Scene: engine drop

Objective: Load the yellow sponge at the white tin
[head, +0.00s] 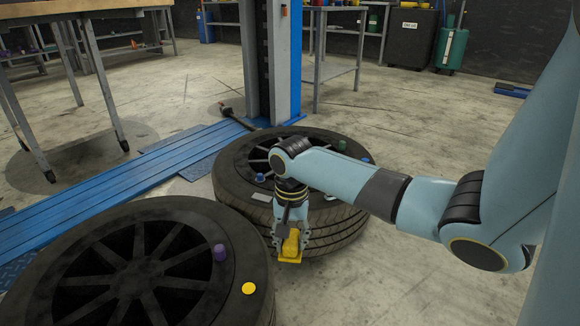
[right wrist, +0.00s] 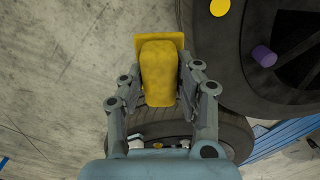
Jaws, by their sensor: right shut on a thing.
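My right gripper (head: 291,238) hangs pointing down in front of the far tyre, shut on a yellow thing (head: 290,245), which I take for the sponge. In the right wrist view it is a rounded yellow block (right wrist: 158,75) between the two fingers, with a flat, wider yellow piece (right wrist: 160,40) at its outer end. It is in the air beside the far tyre. A small pale flat thing (head: 262,198) lies on the far tyre's near edge; I cannot tell whether it is the white tin. My left gripper is not in view.
The near tyre (head: 60,240) lies flat with a purple cylinder (head: 220,253) and a yellow disc (head: 249,288) on it. The far tyre (head: 235,160) carries a blue cup (head: 261,178) and a green one (head: 342,145). A blue lift post (head: 290,60) stands behind. Floor at the right is clear.

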